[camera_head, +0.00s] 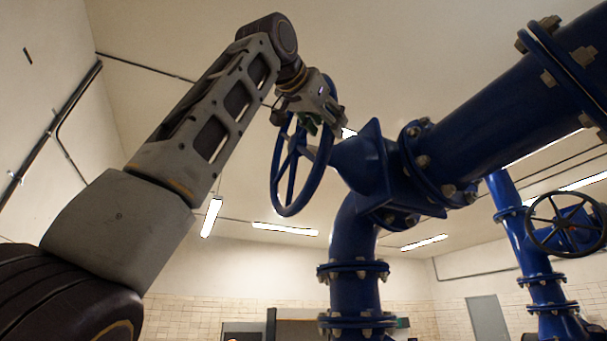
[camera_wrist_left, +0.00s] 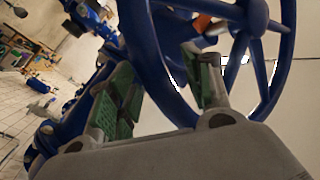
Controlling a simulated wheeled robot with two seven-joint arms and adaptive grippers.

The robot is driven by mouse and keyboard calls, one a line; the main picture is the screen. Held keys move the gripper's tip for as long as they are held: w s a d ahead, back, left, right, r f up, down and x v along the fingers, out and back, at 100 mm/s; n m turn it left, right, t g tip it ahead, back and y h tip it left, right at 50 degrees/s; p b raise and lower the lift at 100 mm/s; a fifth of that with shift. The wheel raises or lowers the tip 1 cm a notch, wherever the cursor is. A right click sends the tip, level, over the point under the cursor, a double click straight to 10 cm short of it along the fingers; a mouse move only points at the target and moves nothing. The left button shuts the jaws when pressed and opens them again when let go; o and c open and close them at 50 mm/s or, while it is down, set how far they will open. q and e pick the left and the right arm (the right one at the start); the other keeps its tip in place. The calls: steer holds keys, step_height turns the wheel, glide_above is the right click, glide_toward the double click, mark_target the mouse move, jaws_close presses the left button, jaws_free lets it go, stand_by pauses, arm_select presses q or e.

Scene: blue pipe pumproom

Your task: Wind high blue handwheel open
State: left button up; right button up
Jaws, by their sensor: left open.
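The high blue handwheel (camera_head: 291,207) is a spoked ring on the left side of a blue valve body (camera_head: 361,159). My left arm reaches up from the left, and my left gripper (camera_head: 312,122) is at the wheel's upper part. In the left wrist view the wheel's rim and spokes (camera_wrist_left: 276,86) fill the upper right. My left gripper (camera_wrist_left: 165,88) shows its two green-padded fingers apart, with part of the rim appearing between them. I cannot tell whether either pad touches the rim. My right gripper is not in view.
A thick blue flanged pipe (camera_head: 490,110) runs from the valve to the upper right, and a vertical blue pipe (camera_head: 354,270) drops below it. Another handwheel, dark-rimmed (camera_head: 530,240), is on a pipe at the far right. Open air lies left of the high wheel.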

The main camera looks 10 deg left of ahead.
arm_select(q)
steer(key=v, duration=1)
steer(key=shift+s, duration=0.2)
steer(key=shift+o, duration=0.4)
steer(key=shift+w+f, duration=0.1)
